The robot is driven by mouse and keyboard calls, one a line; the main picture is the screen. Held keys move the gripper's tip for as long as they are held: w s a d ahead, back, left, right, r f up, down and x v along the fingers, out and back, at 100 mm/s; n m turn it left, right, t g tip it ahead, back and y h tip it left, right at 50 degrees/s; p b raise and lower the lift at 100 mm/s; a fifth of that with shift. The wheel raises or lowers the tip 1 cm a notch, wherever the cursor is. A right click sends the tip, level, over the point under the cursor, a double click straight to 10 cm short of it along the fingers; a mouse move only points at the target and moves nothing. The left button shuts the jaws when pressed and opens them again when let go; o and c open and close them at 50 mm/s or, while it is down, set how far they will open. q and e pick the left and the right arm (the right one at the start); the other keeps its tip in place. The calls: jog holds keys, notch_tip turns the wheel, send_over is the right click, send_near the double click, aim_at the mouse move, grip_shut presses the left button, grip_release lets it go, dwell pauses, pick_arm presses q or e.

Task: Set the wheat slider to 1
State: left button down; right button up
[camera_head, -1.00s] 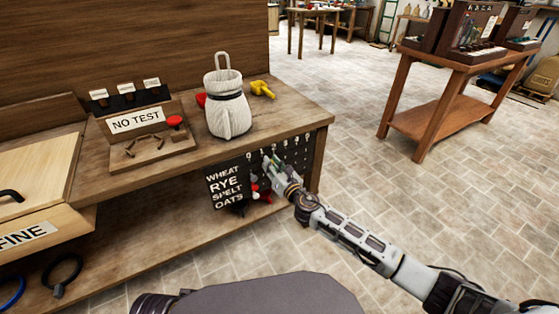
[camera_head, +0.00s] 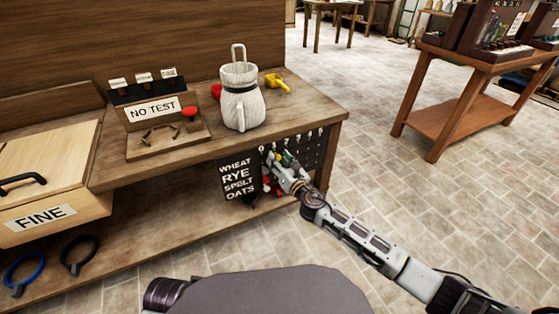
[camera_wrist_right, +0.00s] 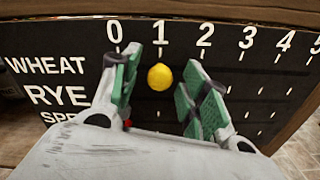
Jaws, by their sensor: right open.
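The slider board (camera_head: 237,178) hangs on the front of the bench, with rows WHEAT, RYE, SPELT and OATS and a scale starting at 0. In the right wrist view, a round yellow knob (camera_wrist_right: 159,76) sits below the number 1, about level with the WHEAT label (camera_wrist_right: 45,65). My right gripper (camera_wrist_right: 162,82) is open, with one green-padded finger on each side of the knob. Gaps show between knob and pads. In the head view, my right gripper (camera_head: 274,160) covers part of the board and hides the knob. My left gripper is not in view.
A small red knob (camera_wrist_right: 127,124) shows beside the left finger, lower down. On the bench stand a white jug (camera_head: 240,103), a yellow scoop (camera_head: 278,83) and a NO TEST stand (camera_head: 154,110). Open floor (camera_head: 400,205) lies to the right.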

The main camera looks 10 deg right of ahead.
jog(key=shift+s, duration=0.1)
jog(key=v, duration=1.1)
jog(key=shift+s+d, duration=0.15)
jog(key=shift+s, duration=0.2)
dwell(0.8)
